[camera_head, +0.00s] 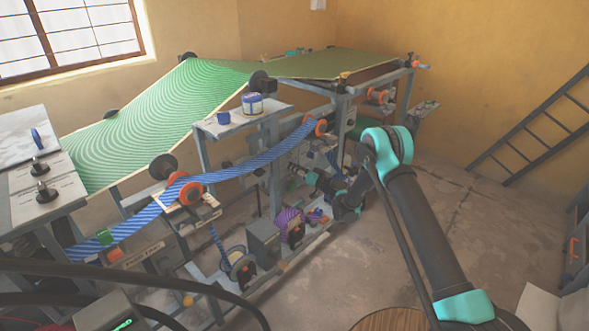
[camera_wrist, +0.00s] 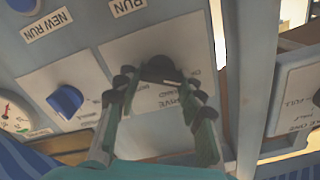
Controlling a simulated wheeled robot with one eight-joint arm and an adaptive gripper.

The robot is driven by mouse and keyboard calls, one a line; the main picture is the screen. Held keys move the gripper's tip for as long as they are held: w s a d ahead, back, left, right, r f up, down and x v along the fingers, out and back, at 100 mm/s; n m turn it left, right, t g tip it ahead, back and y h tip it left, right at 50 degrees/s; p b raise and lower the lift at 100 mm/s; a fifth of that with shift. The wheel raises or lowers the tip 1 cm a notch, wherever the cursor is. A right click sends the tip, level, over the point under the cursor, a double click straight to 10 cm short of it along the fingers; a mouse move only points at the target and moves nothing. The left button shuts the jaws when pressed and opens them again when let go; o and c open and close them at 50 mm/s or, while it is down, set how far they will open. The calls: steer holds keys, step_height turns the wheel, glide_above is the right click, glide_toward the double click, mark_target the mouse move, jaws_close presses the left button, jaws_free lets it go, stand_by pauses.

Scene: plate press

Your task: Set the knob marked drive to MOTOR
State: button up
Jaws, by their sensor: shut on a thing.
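The black knob (camera_wrist: 161,68) stands on a pale plate (camera_wrist: 150,42) in the wrist view. Printing beside the knob, upside down and partly covered, seems to include DRIVE. My gripper (camera_wrist: 160,82) has its two fingers around the knob, one at each side, and is shut on it. The knob's pointer and the MOTOR mark cannot be made out. In the head view my gripper (camera_head: 302,174) reaches the side of the press frame; the knob is hidden there.
In the wrist view a blue knob (camera_wrist: 66,101) on its own plate and a dial (camera_wrist: 15,115) lie to the left. NEW RUN (camera_wrist: 48,26) is printed above. A plate with a dark knob is at the right. Blue striped web (camera_head: 250,165) runs above my gripper.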

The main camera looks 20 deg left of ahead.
steer(key=shift+d+f+m, duration=0.1)
steer(key=shift+f+m, duration=0.1)
steer(key=shift+m, duration=5.75)
steer(key=shift+f+m, duration=0.2)
steer(key=shift+m, duration=5.75)
steer(key=o, duration=1.2)
steer(key=shift+c, duration=0.2)
steer(key=v, duration=0.7)
steer(key=shift+s+d, duration=0.15)
steer(key=shift+d, duration=0.05)
